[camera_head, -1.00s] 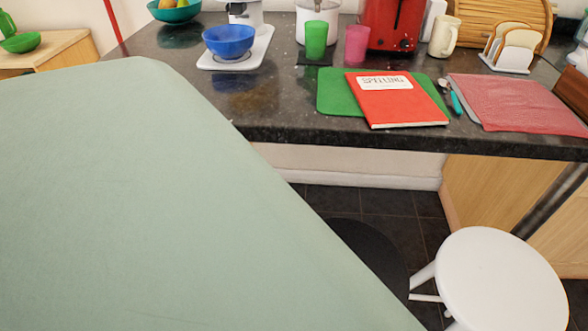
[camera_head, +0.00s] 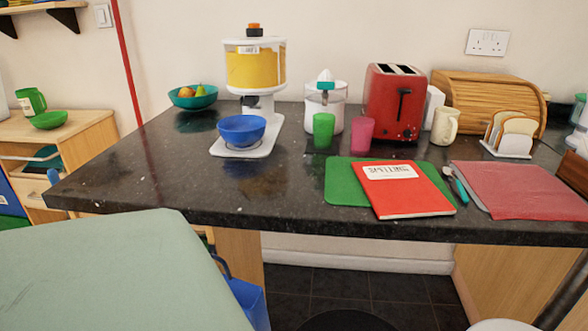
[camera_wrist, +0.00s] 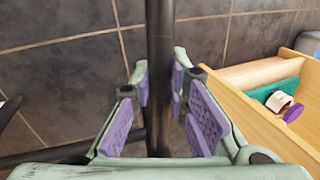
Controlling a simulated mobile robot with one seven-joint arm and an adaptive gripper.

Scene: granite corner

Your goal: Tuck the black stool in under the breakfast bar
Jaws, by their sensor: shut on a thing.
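The black stool's round seat (camera_head: 346,321) shows only as a dark edge at the bottom of the head view, below the breakfast bar (camera_head: 290,215). Most of the seat is cut off by the frame. In the wrist view a black upright post (camera_wrist: 160,60), which looks like part of the stool, runs between the purple-padded fingers. My gripper (camera_wrist: 160,85) is shut on this post. A dark bar (camera_wrist: 45,157) runs low to the left of it. My gripper is not visible in the head view.
A white stool (camera_head: 502,325) stands right of the black one. A blue bag or bin (camera_head: 247,300) is under the bar at left. An open wooden drawer or box (camera_wrist: 262,95) is close right of my gripper. Dark tiled floor (camera_head: 340,284) shows under the bar.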

